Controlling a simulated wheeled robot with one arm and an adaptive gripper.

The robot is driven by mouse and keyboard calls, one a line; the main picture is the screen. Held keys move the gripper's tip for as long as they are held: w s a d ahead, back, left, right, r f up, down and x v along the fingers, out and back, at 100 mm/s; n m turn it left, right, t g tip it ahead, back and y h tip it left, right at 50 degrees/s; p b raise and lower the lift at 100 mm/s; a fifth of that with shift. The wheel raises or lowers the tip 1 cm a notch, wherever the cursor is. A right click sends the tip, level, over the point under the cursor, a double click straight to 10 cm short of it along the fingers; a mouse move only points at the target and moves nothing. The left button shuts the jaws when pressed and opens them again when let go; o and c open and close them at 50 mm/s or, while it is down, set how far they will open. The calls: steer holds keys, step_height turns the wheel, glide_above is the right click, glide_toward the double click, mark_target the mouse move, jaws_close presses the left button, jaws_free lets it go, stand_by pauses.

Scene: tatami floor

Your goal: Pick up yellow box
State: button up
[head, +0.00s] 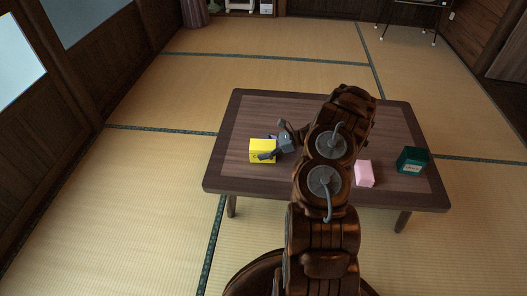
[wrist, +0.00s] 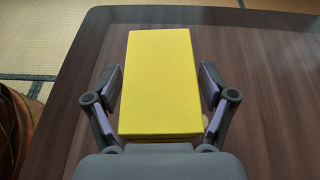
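The yellow box (head: 262,150) sits on the left part of the low wooden table (head: 232,176). My gripper (head: 272,143) is at the box, coming from the right side in the head view. In the wrist view, the yellow box (wrist: 160,80) lies between the two fingers of my gripper (wrist: 160,85). The fingers are spread, one on each side, with a narrow gap between each finger and the box. The lower end of the box is close to the gripper's palm.
A pink box (head: 364,173) and a dark green box (head: 412,160) stand on the right part of the table. My arm covers the table's middle. The tatami floor (head: 150,200) is clear around the table. A dark stand (head: 412,10) is at the back right.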

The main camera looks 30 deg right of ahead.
steer(key=c, duration=0.9)
steer(key=shift+o, duration=0.2)
steer(key=shift+r, duration=0.1)
